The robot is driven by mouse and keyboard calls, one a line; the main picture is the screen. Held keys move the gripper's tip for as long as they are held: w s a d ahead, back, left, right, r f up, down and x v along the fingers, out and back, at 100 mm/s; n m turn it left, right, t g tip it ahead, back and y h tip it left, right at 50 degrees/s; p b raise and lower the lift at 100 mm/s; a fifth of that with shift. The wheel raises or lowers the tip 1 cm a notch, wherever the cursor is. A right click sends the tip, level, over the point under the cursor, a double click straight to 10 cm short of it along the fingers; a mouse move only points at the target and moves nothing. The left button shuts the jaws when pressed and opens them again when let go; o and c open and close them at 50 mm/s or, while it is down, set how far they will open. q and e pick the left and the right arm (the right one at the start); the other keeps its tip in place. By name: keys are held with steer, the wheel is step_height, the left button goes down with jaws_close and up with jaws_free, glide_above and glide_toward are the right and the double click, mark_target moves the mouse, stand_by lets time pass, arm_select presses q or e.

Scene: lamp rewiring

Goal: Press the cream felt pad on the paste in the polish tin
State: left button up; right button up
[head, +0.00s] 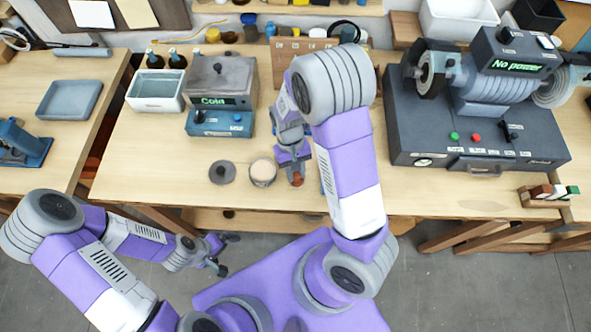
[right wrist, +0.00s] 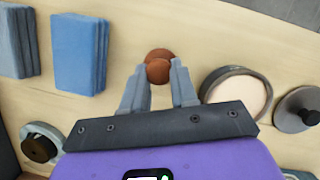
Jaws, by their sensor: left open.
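The round polish tin (head: 263,172), filled with pale cream-pink paste, stands open near the bench's front edge. It also shows at the right of the right wrist view (right wrist: 236,95). My right gripper (head: 296,176) is low over the bench, just right of the tin in the head view. Its fingers (right wrist: 161,68) flank a reddish-brown round knob (right wrist: 158,70) and appear closed on it. No cream felt shows; anything under the knob is hidden. My left gripper (head: 227,254) is open and empty, in front of the bench.
A grey knobbed lid (head: 222,172) lies beside the tin. Blue blocks (right wrist: 80,52) and a grey ring-shaped item with a brown centre (right wrist: 40,147) lie on the other side. The "Cold" heater box (head: 220,83) stands behind; the grinder unit (head: 480,110) is at right.

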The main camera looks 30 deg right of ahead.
steer(key=shift+c, duration=0.5)
step_height(320, 180, up, 5)
steer(key=p, duration=0.4)
steer(key=shift+r+p, duration=0.1)
steer(key=shift+p, duration=0.25)
steer(key=shift+s, duration=0.1)
